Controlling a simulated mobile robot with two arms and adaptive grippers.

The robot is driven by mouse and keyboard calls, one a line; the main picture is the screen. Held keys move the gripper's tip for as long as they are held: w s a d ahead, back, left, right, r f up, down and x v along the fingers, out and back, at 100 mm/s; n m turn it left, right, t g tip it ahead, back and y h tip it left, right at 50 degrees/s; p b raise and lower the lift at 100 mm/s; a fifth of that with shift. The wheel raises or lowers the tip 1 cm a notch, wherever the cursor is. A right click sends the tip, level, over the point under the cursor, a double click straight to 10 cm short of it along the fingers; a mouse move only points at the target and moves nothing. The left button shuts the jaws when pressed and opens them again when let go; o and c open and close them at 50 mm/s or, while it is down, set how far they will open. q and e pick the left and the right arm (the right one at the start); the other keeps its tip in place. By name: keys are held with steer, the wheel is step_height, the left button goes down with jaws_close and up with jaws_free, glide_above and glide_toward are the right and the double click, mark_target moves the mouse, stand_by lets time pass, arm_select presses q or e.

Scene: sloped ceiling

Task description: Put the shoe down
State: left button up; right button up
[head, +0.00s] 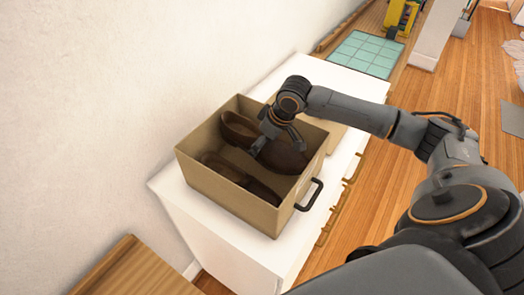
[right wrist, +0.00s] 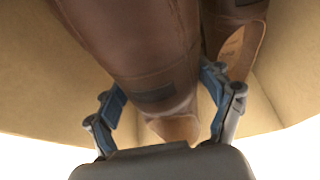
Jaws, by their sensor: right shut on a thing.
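My right gripper (head: 278,146) reaches down into a tan open box (head: 230,203). It is shut on a brown shoe (head: 288,160), with one finger on each side of it. The right wrist view shows this shoe (right wrist: 135,50) between the blue-grey fingers (right wrist: 168,98). The held shoe is inside the box, at the far side; I cannot tell whether it touches the box floor. A second brown shoe (head: 243,178) lies beside it on the near side, and also shows in the right wrist view (right wrist: 238,45). My left gripper is not in view.
The box stands on a white cabinet (head: 172,190) against a pale wall (head: 100,90). A black handle (head: 310,195) is on the box's right side. Another tan box (head: 333,132) sits just behind it. A wooden surface (head: 135,270) is at the lower left.

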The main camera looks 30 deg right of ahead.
steer(key=shift+a+f, duration=0.15)
steer(key=shift+f, duration=0.4)
step_height(320, 180, down, 3)
steer(key=shift+s+f+p, duration=0.1)
steer(key=shift+p, duration=0.4)
steer(key=shift+f, duration=0.25)
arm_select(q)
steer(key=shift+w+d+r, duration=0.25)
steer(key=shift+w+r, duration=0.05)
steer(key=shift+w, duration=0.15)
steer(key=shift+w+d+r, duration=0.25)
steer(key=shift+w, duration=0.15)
arm_select(e)
steer(key=shift+f, duration=0.1)
steer(key=shift+f, duration=0.1)
steer(key=shift+f, duration=0.4)
steer(key=o, duration=1.3)
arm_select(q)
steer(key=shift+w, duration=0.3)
arm_select(e)
steer(key=shift+o, duration=0.2)
